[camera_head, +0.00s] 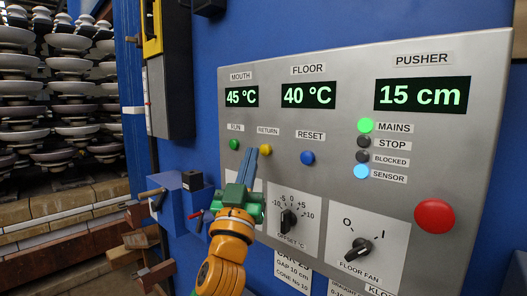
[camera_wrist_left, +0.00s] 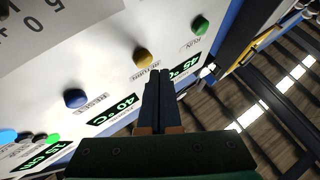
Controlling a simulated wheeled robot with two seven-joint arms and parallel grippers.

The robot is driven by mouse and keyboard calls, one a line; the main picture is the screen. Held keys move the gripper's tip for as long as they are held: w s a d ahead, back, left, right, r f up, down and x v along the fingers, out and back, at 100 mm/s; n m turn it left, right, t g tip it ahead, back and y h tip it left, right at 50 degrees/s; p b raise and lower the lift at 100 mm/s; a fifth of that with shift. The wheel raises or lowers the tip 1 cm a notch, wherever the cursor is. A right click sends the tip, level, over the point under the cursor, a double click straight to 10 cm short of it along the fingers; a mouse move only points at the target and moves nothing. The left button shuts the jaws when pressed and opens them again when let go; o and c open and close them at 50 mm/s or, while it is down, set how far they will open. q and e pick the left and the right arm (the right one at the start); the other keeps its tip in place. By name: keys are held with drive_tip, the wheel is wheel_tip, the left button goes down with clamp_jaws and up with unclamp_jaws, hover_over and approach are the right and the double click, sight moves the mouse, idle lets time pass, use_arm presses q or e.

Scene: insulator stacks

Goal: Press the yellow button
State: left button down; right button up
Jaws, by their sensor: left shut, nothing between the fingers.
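The yellow button (camera_head: 266,149) sits on the grey control panel (camera_head: 330,120) under the label RETURN, between the green RUN button (camera_head: 234,144) and the blue RESET button (camera_head: 307,157). My left gripper (camera_head: 253,151) is shut and empty, its blue fingers pointing up at the panel, with the tips just left of and slightly below the yellow button in the head view. The left wrist view shows the panel turned over; there the yellow button (camera_wrist_left: 142,58) lies just beyond and left of the closed fingertips (camera_wrist_left: 159,72). I cannot tell whether they touch the panel. My right gripper is not in view.
Two dials, the offset dial (camera_head: 289,220) and floor fan dial (camera_head: 358,249), lie below the buttons. A large red button (camera_head: 434,216) is at the right. A blue box with handles (camera_head: 182,196) juts out left of the panel. Insulator stacks (camera_head: 68,95) stand at the far left.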

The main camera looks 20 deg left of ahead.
use_arm(q)
drive_tip(key=shift+w, duration=0.1)
idle(0.4)
drive_tip(key=shift+w+d, duration=0.15)
drive_tip(key=shift+w, duration=0.15)
